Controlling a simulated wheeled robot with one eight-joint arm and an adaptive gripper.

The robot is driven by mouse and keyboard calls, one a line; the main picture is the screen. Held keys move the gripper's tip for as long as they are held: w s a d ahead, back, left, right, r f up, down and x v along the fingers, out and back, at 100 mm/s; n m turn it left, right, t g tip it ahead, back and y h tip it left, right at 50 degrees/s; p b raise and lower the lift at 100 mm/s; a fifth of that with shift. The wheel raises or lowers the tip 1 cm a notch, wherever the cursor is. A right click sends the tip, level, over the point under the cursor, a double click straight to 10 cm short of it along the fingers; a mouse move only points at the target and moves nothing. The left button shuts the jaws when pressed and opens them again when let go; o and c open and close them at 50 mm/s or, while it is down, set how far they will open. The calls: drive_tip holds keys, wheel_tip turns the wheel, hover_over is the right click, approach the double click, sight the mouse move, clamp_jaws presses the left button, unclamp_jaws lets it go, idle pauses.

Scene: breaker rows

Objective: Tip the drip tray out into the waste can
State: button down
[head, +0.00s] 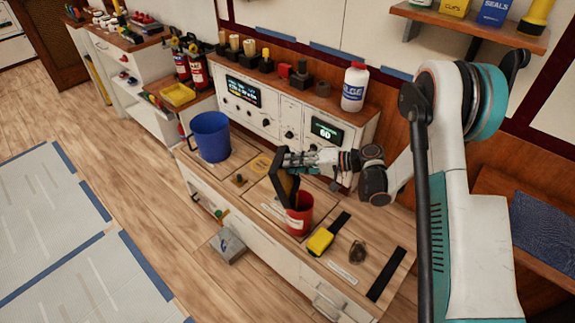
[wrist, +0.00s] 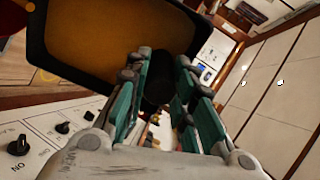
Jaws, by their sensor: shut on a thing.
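The drip tray (head: 282,188) is a black-rimmed shallow tray, steeply tilted, almost on edge. In the wrist view its brown-orange inside (wrist: 115,40) fills the upper left. My gripper (head: 293,159) is shut on the tray's edge by a dark stub, between the teal fingers (wrist: 162,82). The red can (head: 299,216) stands upright on the bench, just below and right of the tray. The tray's lower edge overlaps the can's rim in the head view; I cannot tell if they touch. The can's inside is mostly hidden.
A blue bucket (head: 210,136) stands left on the bench (head: 255,215). A yellow block (head: 320,241), a small brown item (head: 357,252) and black strips lie right of the red can. A control panel (head: 262,110) with a white bottle (head: 354,88) on top stands behind.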

drive_tip(key=shift+s+d+f+t+y, duration=0.15)
drive_tip(key=shift+d+y, duration=0.5)
drive_tip(key=shift+d, duration=0.2)
drive_tip(key=shift+s+d+f+t+y, duration=0.1)
drive_tip(key=shift+s+d+f+y, duration=0.1)
drive_tip(key=shift+d+y, duration=0.5)
drive_tip(key=shift+s+d+f+t+y, duration=0.15)
drive_tip(key=shift+d+y, duration=0.4)
drive_tip(key=shift+d, duration=0.4)
drive_tip(key=shift+d, duration=0.1)
